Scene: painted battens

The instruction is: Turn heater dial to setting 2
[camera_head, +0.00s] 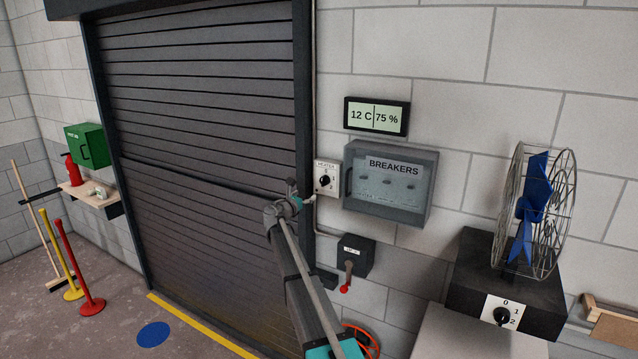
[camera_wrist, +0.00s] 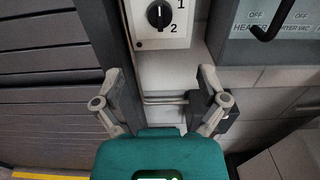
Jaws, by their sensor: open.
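The heater dial (camera_head: 325,180) is a black knob on a white plate labelled HEATER, on the wall right of the shutter. It also shows at the top of the wrist view (camera_wrist: 159,15), with numbers 1 and 2 to its right. Its white line looks roughly upright there; the top of the plate is cut off. My gripper (camera_head: 300,199) is just left of and below the plate in the head view. In the wrist view my gripper (camera_wrist: 160,76) is open and empty, its fingers apart below the dial and not touching it.
A grey breaker box (camera_head: 388,185) stands out right of the dial, under a display (camera_head: 376,117) reading 12 C, 75 %. A lever box (camera_head: 355,257) with a red knob is below. A fan (camera_head: 535,205) with its own dial (camera_head: 502,316) stands right. The shutter frame (camera_head: 304,100) is close left.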

